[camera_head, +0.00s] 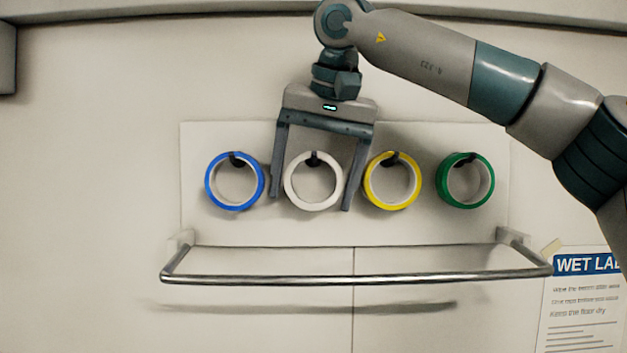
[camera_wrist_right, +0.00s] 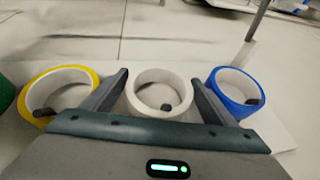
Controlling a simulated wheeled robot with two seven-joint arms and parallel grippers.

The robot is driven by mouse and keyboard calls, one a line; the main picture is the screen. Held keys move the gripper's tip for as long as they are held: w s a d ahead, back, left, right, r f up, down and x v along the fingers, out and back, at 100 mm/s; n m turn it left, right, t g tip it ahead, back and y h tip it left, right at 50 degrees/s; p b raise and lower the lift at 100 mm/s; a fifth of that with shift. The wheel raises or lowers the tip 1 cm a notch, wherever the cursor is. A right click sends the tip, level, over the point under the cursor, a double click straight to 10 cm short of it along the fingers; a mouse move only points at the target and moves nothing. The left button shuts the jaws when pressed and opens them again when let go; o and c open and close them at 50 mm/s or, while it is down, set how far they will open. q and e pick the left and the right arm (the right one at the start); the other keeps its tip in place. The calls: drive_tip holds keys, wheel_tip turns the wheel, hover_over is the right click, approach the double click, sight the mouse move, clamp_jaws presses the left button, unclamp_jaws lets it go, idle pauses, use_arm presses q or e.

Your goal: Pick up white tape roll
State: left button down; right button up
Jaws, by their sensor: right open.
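The white tape roll (camera_head: 290,194) hangs on a dark peg on a pale wall panel, second from the left in the head view. It also shows between the fingers in the right wrist view (camera_wrist_right: 160,111). My right gripper (camera_head: 311,202) is open and points down, with one finger on each side of the white roll. Small gaps show between the fingers and the roll, and I cannot tell how far the fingers reach in depth. My left gripper is not in view.
A blue roll (camera_head: 210,190) hangs close to the left finger. A yellow roll (camera_head: 369,191) hangs close to the right finger, with a green roll (camera_head: 443,191) beyond it. A metal rail (camera_head: 350,280) sticks out below the panel (camera_head: 330,232). A paper sign (camera_head: 580,300) is at the lower right.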

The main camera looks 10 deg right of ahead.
sight(316, 156)
drive_tip(key=c, duration=0.8)
drive_tip(key=shift+c, duration=0.2)
drive_tip(key=shift+r, duration=0.1)
drive_tip(key=shift+r+b, duration=0.65)
drive_tip(key=shift+r, duration=0.85)
drive_tip(key=shift+s+b, duration=0.3)
drive_tip(key=shift+b, duration=0.1)
drive_tip(key=s+d+b, duration=0.1)
drive_tip(key=s+b, duration=0.1)
drive_tip(key=s, duration=0.3)
drive_tip(key=s+d+b, duration=0.2)
drive_tip(key=s, duration=0.4)
drive_tip(key=s+d+b, duration=0.1)
drive_tip(key=s+b, duration=0.1)
drive_tip(key=s, duration=0.4)
drive_tip(key=shift+d+r+b, duration=0.15)
drive_tip(key=shift+b, duration=0.15)
